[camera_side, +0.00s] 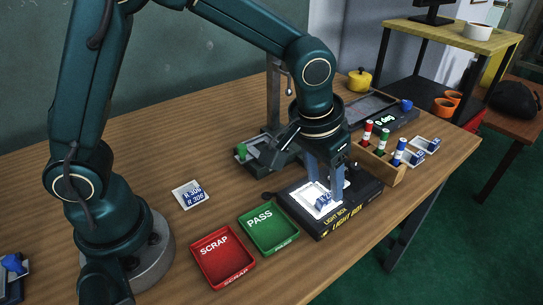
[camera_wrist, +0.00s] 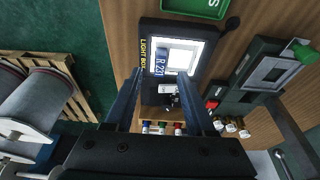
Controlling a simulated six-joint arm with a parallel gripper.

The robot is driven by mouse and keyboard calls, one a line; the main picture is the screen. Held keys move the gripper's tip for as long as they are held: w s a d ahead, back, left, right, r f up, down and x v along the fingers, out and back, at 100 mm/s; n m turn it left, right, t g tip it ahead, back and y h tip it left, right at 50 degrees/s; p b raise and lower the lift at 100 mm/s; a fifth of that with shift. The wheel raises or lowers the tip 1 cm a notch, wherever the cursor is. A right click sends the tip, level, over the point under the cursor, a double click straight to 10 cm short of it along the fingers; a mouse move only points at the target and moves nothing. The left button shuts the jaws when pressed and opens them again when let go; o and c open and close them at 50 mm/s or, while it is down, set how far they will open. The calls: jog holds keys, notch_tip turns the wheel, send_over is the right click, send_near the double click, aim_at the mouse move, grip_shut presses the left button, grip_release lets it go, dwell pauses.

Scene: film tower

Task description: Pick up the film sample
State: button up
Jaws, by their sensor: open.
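A film sample (camera_side: 322,201) with a blue label lies on the lit face of the black light box (camera_side: 345,218). In the wrist view the sample (camera_wrist: 161,62) shows its label, which begins "R 23", at the left of the bright panel. My gripper (camera_side: 325,186) is above the light box with its fingers pointing down. In the wrist view the gripper (camera_wrist: 160,82) has its two fingers apart, with nothing between them. I cannot tell from the side view how far the fingertips are from the sample. Another white card (camera_side: 190,194) marked "R 306" lies on the table.
A red SCRAP tray (camera_side: 224,277) and a green PASS tray (camera_side: 287,244) stand left of the light box. A wooden rack (camera_side: 384,172) with several coloured markers is close on its right. A press-like stand (camera_side: 262,160) is behind.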

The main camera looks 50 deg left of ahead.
aim_at(326, 197)
jog(key=shift+x, duration=2.25)
grip_shut()
